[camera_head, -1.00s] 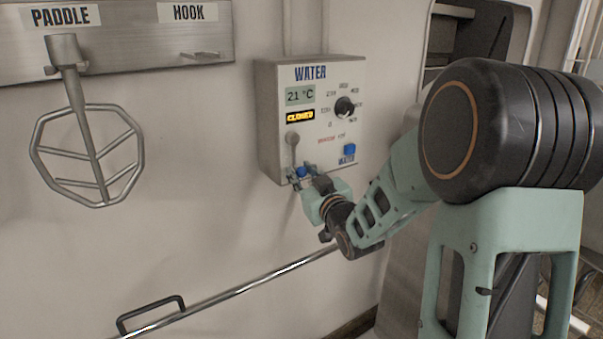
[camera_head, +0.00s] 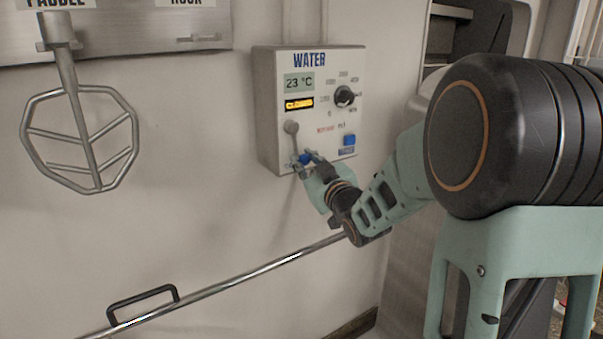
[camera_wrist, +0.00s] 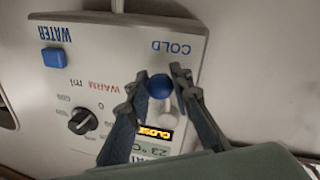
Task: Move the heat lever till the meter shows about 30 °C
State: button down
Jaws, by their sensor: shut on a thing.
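The white water panel (camera_head: 311,110) is on the wall. Its meter (camera_head: 299,83) reads 23 °C in the head view, and the same reading shows upside down in the wrist view (camera_wrist: 165,153). The heat lever has a blue knob (camera_wrist: 159,86) near the COLD mark; its pale pivot shows in the head view (camera_head: 291,127). My gripper (camera_head: 309,158) is at the panel's lower edge, its fingers closed on either side of the blue knob. In the wrist view my gripper (camera_wrist: 160,92) holds the knob between its two fingertips.
A yellow-lit display (camera_head: 299,103) sits under the meter. A black dial (camera_head: 345,96) and a blue WATER button (camera_head: 349,140) are to the right. A paddle (camera_head: 82,140) hangs at the left. A metal rail (camera_head: 220,287) runs below the panel.

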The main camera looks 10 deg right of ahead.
aim_at(306, 145)
jog(key=d+n+b, duration=0.1)
jog(key=b, duration=0.1)
jog(key=n+b, duration=0.2)
jog(key=b, duration=0.1)
jog(key=shift+w+d+t, duration=0.3)
jog(key=shift+w+d, duration=0.05)
jog(key=shift+d, duration=0.05)
jog(key=shift+w+d+r+n+y+b, duration=0.2)
jog(key=shift+d+r+n+y+b, duration=0.25)
jog(key=shift+n+b, duration=0.75)
jog(key=shift+r, duration=0.1)
jog(key=c, duration=1.7)
grip_release()
jog(key=v, duration=0.7)
jog(key=shift+s, duration=0.3)
